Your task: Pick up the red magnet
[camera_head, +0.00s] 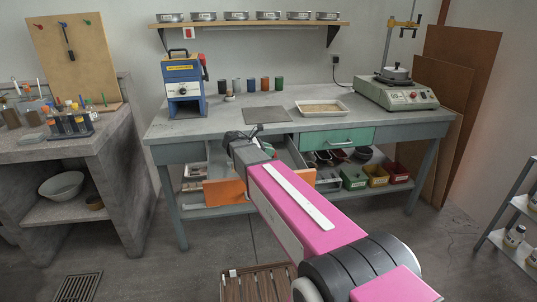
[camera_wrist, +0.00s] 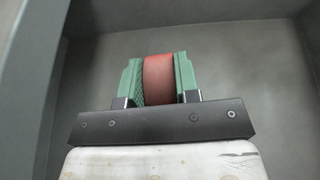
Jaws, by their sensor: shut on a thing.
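The red magnet (camera_wrist: 158,80) shows in the wrist view as a short, rounded red piece between the two green finger pads. My gripper (camera_wrist: 159,78) is shut on it, with one pad against each side. Grey walls and a flat grey floor surround the gripper in that view; I cannot tell whether the magnet touches the floor. In the head view my pink arm reaches to the bench's open drawer, which has an orange front (camera_head: 224,192).
The grey workbench (camera_head: 380,128) carries a blue machine (camera_head: 183,85), several small jars, a shallow tray (camera_head: 322,108) and a hotplate-like device (camera_head: 397,94). A green drawer front (camera_head: 338,140) is beside the open drawer. Coloured bins (camera_head: 376,175) stand on the lower shelf.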

